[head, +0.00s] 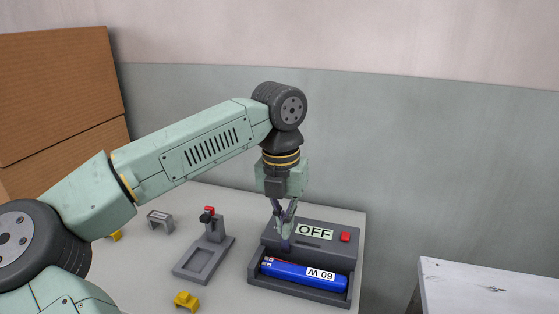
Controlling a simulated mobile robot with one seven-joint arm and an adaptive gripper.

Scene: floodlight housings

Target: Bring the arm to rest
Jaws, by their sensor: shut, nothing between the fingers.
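My arm reaches in from the left over the table (220,200). My gripper (287,240) points down, with its fingers shut and empty. Its tips overlap the left part of a grey box (335,239) in the head view; I cannot tell whether they touch it. A blue cylinder (290,272) marked "60 W", seen upside down, lies in the box's front trough, below and in front of my gripper.
A grey stand with a red clamp (208,214) is left of the box. A grey bracket (160,220) and yellow blocks (186,300) stand nearby. A cardboard box (60,100) is at the back left. A white table (490,288) is at the right, bare where visible.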

